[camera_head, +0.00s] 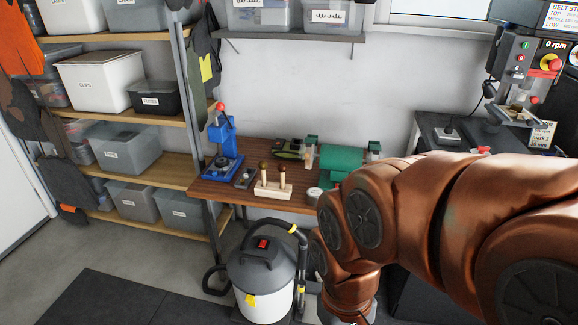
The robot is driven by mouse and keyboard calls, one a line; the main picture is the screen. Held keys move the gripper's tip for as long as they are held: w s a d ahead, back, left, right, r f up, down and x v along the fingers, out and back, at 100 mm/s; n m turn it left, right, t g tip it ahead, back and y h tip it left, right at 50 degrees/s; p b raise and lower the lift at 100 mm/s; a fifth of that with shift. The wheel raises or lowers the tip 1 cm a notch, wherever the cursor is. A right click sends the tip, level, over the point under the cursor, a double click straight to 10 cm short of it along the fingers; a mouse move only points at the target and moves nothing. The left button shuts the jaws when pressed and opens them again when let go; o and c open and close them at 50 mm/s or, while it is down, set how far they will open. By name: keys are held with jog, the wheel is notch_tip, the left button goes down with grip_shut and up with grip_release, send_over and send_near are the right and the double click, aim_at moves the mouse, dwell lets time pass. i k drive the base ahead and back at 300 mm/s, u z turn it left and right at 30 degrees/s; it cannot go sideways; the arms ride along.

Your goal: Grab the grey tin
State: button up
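A small round grey tin (314,194) appears to stand on the wooden workbench (222,191), near its front edge. It is just left of my copper-coloured arm, which may cover part of it. My arm reaches in from the right and bends down in front of the bench. My gripper is not visible; the arm runs down to the bottom edge of the picture, so I cannot tell whether it is open or shut.
A wooden stand with two upright tools (273,190) is left of the tin. A blue press (222,145) stands at the bench's left. A vacuum cleaner (262,275) stands on the floor in front.

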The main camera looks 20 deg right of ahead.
aim_at(313, 193)
jog(key=z, duration=0.2)
jog(key=k, duration=0.5)
jog(key=u, duration=1.2)
jog(key=i, duration=1.25)
jog(key=z, duration=0.6)
jog(key=i, duration=0.85)
jog(key=z, duration=1.15)
jog(key=i, duration=0.3)
jog(key=z, duration=0.25)
